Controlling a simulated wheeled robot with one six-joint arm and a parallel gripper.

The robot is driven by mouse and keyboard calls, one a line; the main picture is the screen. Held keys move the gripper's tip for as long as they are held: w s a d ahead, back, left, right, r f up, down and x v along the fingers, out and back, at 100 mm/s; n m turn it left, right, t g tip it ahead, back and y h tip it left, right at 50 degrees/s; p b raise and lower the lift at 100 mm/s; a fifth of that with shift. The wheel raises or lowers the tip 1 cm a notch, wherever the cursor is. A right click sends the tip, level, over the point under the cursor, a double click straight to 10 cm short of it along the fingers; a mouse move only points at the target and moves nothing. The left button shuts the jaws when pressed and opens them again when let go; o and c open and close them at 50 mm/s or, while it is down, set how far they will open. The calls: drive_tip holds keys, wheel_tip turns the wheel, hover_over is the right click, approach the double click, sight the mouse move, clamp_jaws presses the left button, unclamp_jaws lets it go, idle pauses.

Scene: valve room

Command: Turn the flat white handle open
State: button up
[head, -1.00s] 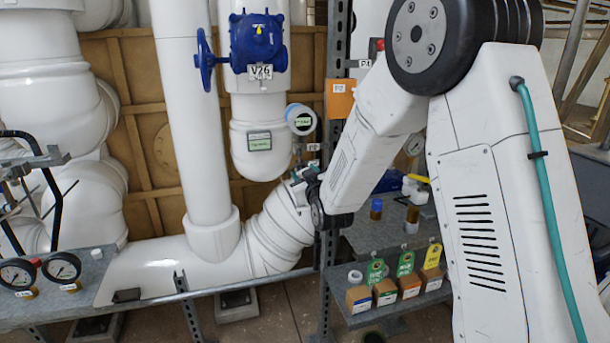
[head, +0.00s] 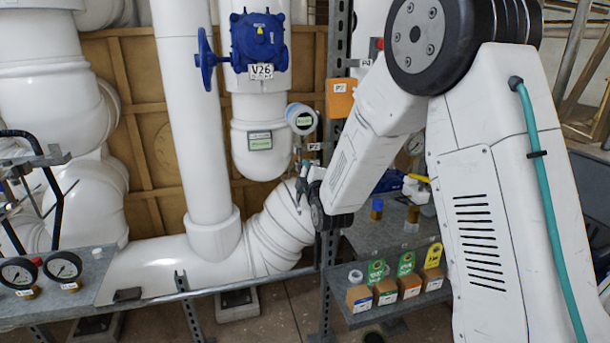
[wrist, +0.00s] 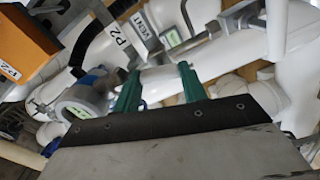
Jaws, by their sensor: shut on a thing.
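The flat white handle (wrist: 160,84) shows in the wrist view as a pale bar between the two green fingers. My gripper (wrist: 158,79) is shut on it, one finger at either side. In the head view my gripper (head: 301,174) is small, in front of the large white pipe elbow and beside the grey post. The handle is too small and covered there to make out. The handle's pivot is not clear in either view.
An orange box (wrist: 22,45) is close at the upper left of the wrist view. A gauge-like round fitting (wrist: 82,108) is left of my fingers. The blue valve V26 (head: 259,40) and grey post (head: 332,130) stand nearby. Small tagged boxes (head: 385,291) line the lower shelf.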

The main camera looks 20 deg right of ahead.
drive_tip(key=shift+f+n, duration=0.1)
drive_tip(key=shift+n, duration=1.5)
drive_tip(key=o, duration=1)
drive_tip(key=s, duration=0.7)
drive_tip(key=shift+s, duration=0.4)
